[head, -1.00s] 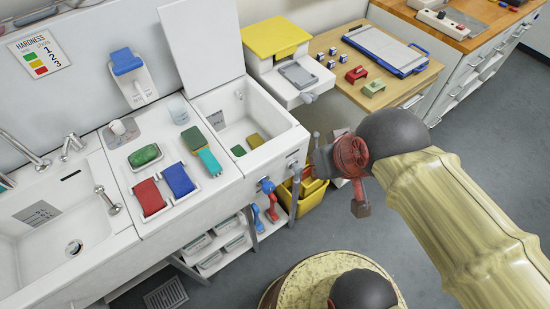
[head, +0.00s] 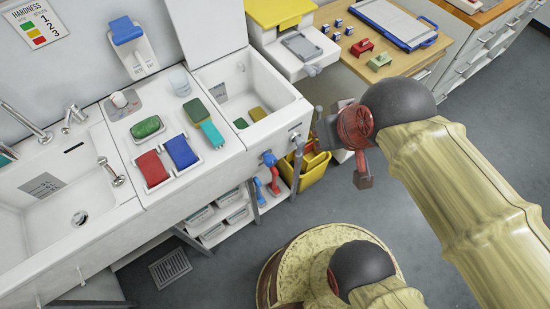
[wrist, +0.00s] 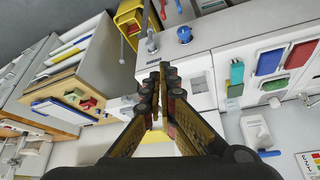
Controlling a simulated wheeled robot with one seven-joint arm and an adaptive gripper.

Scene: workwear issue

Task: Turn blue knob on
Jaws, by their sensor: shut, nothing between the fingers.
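The blue knob (head: 269,158) is on the white counter's front, below the small basin. In the wrist view the blue knob (wrist: 184,34) shows at the top, right of a grey knob (wrist: 151,40). My gripper (head: 320,130) is right of the blue knob in the head view, apart from it. In the wrist view my gripper (wrist: 163,72) has its fingertips together and empty, pointing towards the counter front just below the knobs in the picture. Its fingers hide part of the counter there.
The grey knob (head: 295,136) sits right of the blue one. The small basin (head: 288,91) is above. A wooden table (head: 362,58) stands at the back right. Open grey floor lies in front.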

